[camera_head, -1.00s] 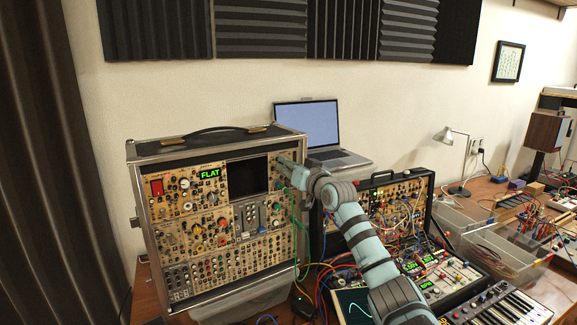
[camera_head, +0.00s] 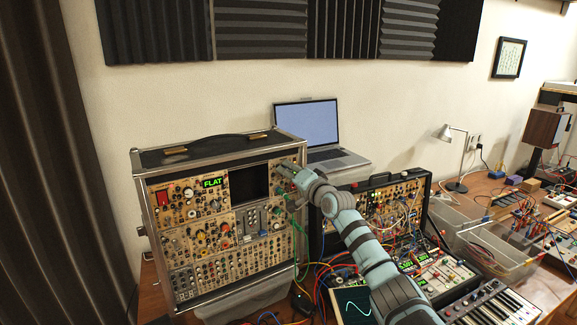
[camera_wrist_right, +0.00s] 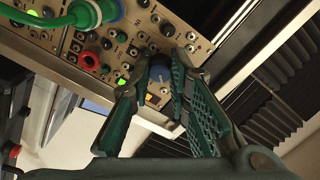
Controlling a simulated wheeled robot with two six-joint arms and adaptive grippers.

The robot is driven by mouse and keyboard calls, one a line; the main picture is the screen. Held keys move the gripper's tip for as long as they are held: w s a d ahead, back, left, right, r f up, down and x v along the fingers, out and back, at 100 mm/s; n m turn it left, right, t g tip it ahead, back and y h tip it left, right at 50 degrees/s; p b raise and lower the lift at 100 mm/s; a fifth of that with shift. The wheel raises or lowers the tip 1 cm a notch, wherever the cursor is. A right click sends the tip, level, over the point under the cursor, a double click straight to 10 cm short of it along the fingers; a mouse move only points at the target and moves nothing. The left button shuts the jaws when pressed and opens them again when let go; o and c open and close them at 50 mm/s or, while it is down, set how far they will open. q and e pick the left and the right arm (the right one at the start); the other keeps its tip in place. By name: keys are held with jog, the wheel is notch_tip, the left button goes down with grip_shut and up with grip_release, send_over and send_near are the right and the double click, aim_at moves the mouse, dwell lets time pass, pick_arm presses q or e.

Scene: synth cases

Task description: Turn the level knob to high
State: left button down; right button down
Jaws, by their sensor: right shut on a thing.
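The level knob (camera_wrist_right: 160,75) is a dark, round knob with a bluish cap and a pale pointer line in the wrist view. It sits on a tan panel of the large synth case (camera_head: 165,158). My right gripper (camera_wrist_right: 158,80) is shut on the knob, one finger on each side. In the head view my right gripper (camera_head: 283,171) is at the upper right of the case front, and it hides the knob there. I cannot read any level marking. A green display (camera_head: 212,182) on the case reads FLAT. My left gripper is not in view.
A green cable (camera_wrist_right: 85,15) plugs in close to the gripper. A laptop (camera_head: 308,125) stands behind the case. A second synth case (camera_head: 375,205) with many patch cables is to the right, near my arm. A keyboard (camera_head: 492,305) is at the lower right.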

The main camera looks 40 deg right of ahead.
jog(key=shift+f+m+y, duration=0.1)
jog(key=shift+m+y, duration=0.15)
jog(key=shift+m, duration=4.2)
jog(key=shift+f+m+y, duration=0.1)
jog(key=shift+m+y, duration=0.15)
jog(key=shift+m, duration=4.2)
jog(key=c, duration=1.5)
grip_release()
jog(key=shift+s+d, duration=0.1)
jog(key=s, duration=0.5)
jog(key=s+a, duration=0.1)
jog(key=s, duration=0.1)
jog(key=shift+s+r, duration=0.1)
jog(key=shift+s, duration=0.15)
